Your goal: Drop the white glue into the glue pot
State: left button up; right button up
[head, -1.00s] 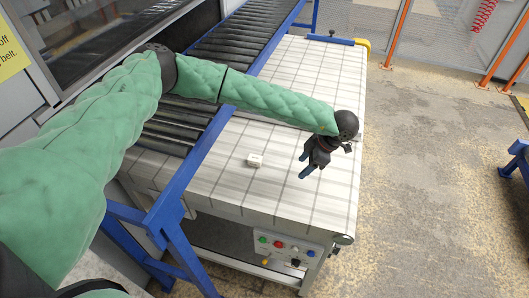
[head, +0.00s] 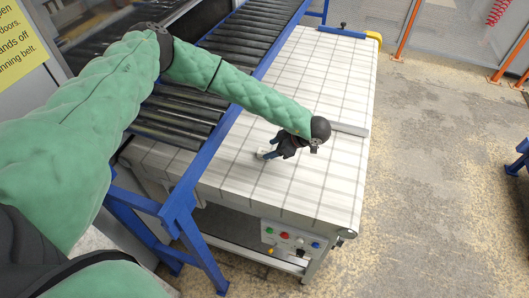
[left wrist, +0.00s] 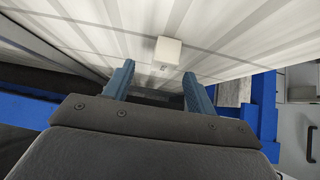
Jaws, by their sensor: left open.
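My left gripper (head: 264,154) is open and low over the white gridded table (head: 315,190). A small plain white block (left wrist: 167,52), which may be the white glue, lies on the table. In the left wrist view it sits just beyond the two blue fingertips (left wrist: 158,69), roughly in line with the gap between them. In the head view the gripper largely hides the block. No glue pot can be made out. My right gripper is out of view.
A roller conveyor (head: 187,100) with a blue frame runs along the table's left side. A low grey bar (head: 351,130) lies near the table's right edge. A button panel (head: 290,238) is on the front below. The table's far part is clear.

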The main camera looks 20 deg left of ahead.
pick_arm(q)
jog(key=shift+s+a+p, duration=0.1)
jog(key=shift+a+p, duration=0.25)
jog(key=p+x, duration=0.2)
jog(key=shift+s+a+f, duration=0.2)
jog(key=shift+f, duration=0.1)
jog(key=shift+w+a+f, duration=0.1)
jog(key=shift+a+f, duration=0.2)
jog(key=shift+f, duration=0.2)
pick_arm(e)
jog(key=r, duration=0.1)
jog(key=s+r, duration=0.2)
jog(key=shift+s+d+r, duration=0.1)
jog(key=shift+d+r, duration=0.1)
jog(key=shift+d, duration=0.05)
pick_arm(q)
jog(key=c, duration=1.2)
jog(key=shift+o, duration=0.2)
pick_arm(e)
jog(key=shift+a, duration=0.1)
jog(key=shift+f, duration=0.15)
